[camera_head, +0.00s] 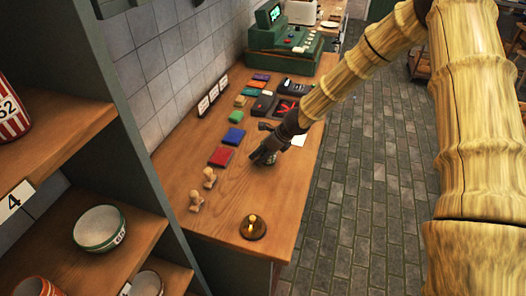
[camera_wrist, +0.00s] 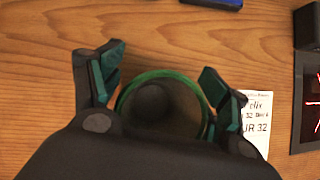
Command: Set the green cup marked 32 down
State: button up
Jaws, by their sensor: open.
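The green-rimmed cup (camera_wrist: 160,98) is seen from above in the wrist view, between the two fingers of my gripper (camera_wrist: 167,80). Its inside is dark and empty, and its near side is hidden by my gripper. No number shows on it. It appears to stand on the wooden counter (camera_wrist: 40,60). The fingers are spread on either side of the rim. In the head view my gripper (camera_head: 265,152) is low over the counter and mostly hides the cup. A white card (camera_wrist: 257,122) with "32" printed on it lies just right of the cup.
A red pad (camera_head: 221,156), a blue pad (camera_head: 234,136) and wooden stamps (camera_head: 209,178) lie left of my gripper. A brass bell (camera_head: 252,226) stands near the front. A green cash register (camera_head: 285,45) is at the back. A shelf holds a green-rimmed bowl (camera_head: 99,228).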

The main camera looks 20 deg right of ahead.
jog(key=shift+d+r+p, duration=0.15)
jog(key=shift+r+p, duration=0.3)
jog(key=shift+r, duration=0.1)
jog(key=p+v, duration=0.3)
jog(key=v, duration=0.5)
jog(key=shift+s+r+p, duration=0.2)
jog(key=shift+r+p, duration=0.1)
jog(key=shift+p, duration=0.05)
jog(key=shift+v, duration=1.3)
jog(key=shift+d+f, duration=0.1)
